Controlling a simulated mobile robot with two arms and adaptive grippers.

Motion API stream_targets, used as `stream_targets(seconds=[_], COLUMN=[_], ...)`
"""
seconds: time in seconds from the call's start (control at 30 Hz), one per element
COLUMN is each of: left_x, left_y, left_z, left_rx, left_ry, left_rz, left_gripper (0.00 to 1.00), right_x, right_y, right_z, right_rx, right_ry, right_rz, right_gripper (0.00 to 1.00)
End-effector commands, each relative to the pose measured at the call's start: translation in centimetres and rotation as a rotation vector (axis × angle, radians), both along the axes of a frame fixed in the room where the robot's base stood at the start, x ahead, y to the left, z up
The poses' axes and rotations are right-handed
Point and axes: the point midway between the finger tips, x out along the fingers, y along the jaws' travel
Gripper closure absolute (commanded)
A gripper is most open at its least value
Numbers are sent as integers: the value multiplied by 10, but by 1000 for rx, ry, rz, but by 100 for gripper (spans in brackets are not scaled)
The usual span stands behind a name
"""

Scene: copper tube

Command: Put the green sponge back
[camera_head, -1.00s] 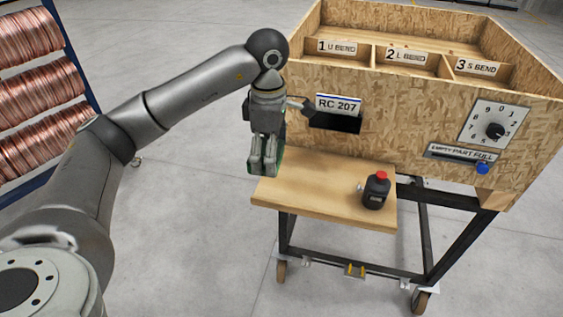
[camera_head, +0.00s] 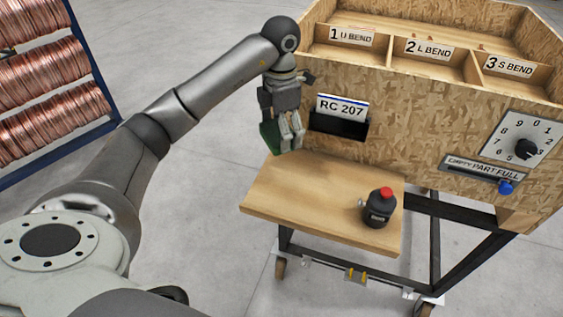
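The green sponge (camera_head: 269,138) shows at the left side of my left gripper (camera_head: 288,143), partly hidden by the fingers. The fingers point down and appear closed on it. The gripper holds it near the back left edge of the wooden shelf (camera_head: 300,200), and it appears to be above the shelf's surface. My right gripper is not in view.
A black bottle with a red cap (camera_head: 379,207) stands at the shelf's right side. The RC 207 card holder (camera_head: 340,118) is on the chipboard front, right of my gripper. A dial (camera_head: 524,148) and slider (camera_head: 484,172) are farther right. Much of the shelf is clear.

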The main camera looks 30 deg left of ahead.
Motion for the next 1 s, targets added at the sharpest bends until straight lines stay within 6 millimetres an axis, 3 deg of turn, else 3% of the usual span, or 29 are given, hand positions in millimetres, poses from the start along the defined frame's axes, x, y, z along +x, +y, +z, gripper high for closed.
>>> stream_targets(seconds=[0.2,0.37,0.57,0.73,1.0], left_x=[-1,-1,-1,-1,0], left_y=[0,0,0,0,0], left_z=[-46,-66,-81,-105,-109], left_rx=[0,0,1,0,2], left_ry=[6,2,3,4,-1], left_rz=[1,0,0,0,-1], left_gripper=[42,42,42,42,42], right_x=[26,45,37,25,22], right_y=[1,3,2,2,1], right_z=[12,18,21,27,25], right_rx=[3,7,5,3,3], right_ry=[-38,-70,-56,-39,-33], right_rz=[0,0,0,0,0], right_gripper=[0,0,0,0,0])
